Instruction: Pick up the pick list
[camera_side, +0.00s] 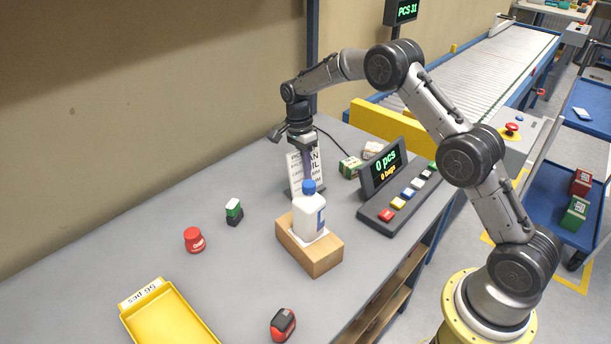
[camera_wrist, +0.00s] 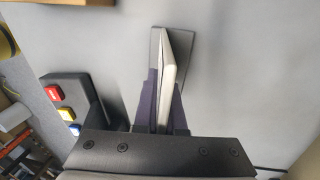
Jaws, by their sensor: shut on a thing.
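The pick list (camera_side: 296,172) is a white sheet with dark printed lines, standing upright behind the bottle on the grey table. In the wrist view the pick list (camera_wrist: 176,62) shows edge-on as a pale thin panel, with a grey base plate (camera_wrist: 160,45) beside and under it. My gripper (camera_side: 306,158) is above it, pointing down, with its fingers at the sheet's upper part. In the wrist view my gripper (camera_wrist: 164,105) has its two dark fingers on either side of the panel, shut on it. Part of the sheet's lower side is hidden by the bottle.
A display with coloured buttons (camera_side: 400,195) is close on the right.

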